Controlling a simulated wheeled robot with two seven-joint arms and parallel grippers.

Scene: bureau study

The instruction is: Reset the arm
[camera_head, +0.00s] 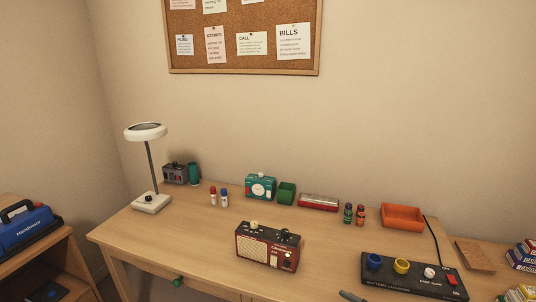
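The wooden desk (205,232) fills the middle of the view. A dark red radio (267,247) with knobs on top stands upright near its front middle.
A white lamp (150,202) stands at the desk's left. A black battery charger (413,279) lies front right. The front left is clear.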

